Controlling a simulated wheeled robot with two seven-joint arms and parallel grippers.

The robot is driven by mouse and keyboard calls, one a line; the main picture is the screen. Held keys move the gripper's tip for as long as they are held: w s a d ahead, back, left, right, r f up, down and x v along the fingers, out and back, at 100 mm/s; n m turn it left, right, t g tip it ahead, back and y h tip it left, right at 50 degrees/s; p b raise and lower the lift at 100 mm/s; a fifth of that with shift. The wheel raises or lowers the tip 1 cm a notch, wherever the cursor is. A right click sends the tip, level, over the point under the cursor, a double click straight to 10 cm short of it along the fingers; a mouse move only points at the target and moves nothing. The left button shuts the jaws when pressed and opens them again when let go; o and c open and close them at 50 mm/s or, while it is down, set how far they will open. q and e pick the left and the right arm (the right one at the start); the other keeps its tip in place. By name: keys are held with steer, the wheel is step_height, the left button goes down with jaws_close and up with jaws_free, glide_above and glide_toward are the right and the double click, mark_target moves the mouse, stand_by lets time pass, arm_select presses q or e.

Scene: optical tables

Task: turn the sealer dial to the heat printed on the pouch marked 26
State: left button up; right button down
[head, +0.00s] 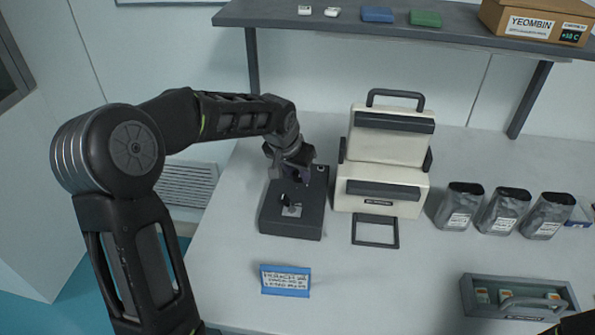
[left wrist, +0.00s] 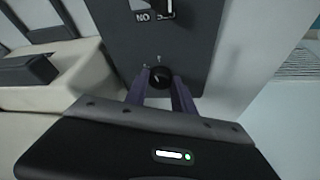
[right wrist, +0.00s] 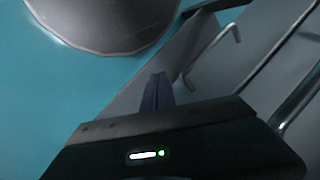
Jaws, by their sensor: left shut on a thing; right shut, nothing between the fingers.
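The dark sealer control box (head: 292,222) stands on the table left of the cream sealer (head: 380,185). My left gripper (head: 298,172) reaches down to the box. In the left wrist view, my left gripper (left wrist: 162,95) is shut on the small black dial (left wrist: 160,77), its fingers on either side. A pale pointer mark shows on the dial, but the scale around it is too small to read. Several silver pouches (head: 502,211) stand at the right; their label print is not legible. My right gripper (right wrist: 158,95) is shut and empty, away from the sealer.
A blue-edged card (head: 286,280) with writing lies in front of the box. A grey tray (head: 480,308) with a handle and small packets is at front right. A shelf (head: 460,34) above holds a cardboard box (head: 535,22) and small items.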

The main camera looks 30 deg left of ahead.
arm_select(q)
jaws_close()
steer(key=shift+r+m+p, duration=0.15)
steer(key=shift+m+p, duration=0.35)
steer(key=shift+p, duration=0.1)
steer(key=shift+a+m+h+p, duration=0.1)
steer(key=shift+m+h+p, duration=0.4)
steer(key=shift+m, duration=0.5)
